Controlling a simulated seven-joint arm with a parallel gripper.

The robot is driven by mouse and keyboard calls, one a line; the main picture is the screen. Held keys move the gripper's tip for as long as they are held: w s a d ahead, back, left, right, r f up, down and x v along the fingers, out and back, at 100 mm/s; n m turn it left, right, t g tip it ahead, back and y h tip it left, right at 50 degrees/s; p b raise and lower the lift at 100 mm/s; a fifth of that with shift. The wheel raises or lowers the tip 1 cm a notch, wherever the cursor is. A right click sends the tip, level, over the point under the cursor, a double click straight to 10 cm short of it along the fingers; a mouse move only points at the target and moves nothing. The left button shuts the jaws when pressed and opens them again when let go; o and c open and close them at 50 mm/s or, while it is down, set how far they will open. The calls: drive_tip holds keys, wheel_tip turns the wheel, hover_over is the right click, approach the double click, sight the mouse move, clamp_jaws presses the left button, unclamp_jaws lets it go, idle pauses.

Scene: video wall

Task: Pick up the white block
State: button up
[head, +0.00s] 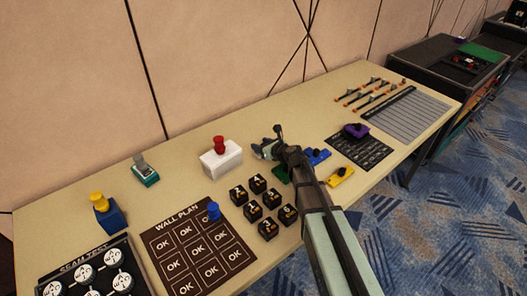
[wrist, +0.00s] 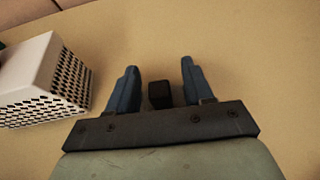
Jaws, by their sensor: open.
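The white block (head: 222,161) stands on the table with a red knob-shaped piece (head: 219,144) at its top. In the wrist view the white block (wrist: 45,82) is at the left edge, outside my fingers, and shows a side full of dark holes. My gripper (head: 266,143) is just right of the block in the head view, apart from it. In the wrist view my gripper (wrist: 159,66) is open, with only bare tabletop beyond its fingertips.
Several black cubes (head: 268,200) and the WALL PLAN board (head: 205,253) lie on the table (head: 190,135) in front of the block. A teal piece (head: 145,172) stands to its left. Blue (head: 317,157) and yellow (head: 340,176) pieces lie right of my arm. The wall runs behind.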

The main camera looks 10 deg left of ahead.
drive_tip(key=shift+w+a+f, duration=0.15)
drive_tip(key=shift+w+a, duration=0.05)
drive_tip(key=shift+w, duration=0.05)
drive_tip(key=shift+c, duration=0.4)
clamp_jaws()
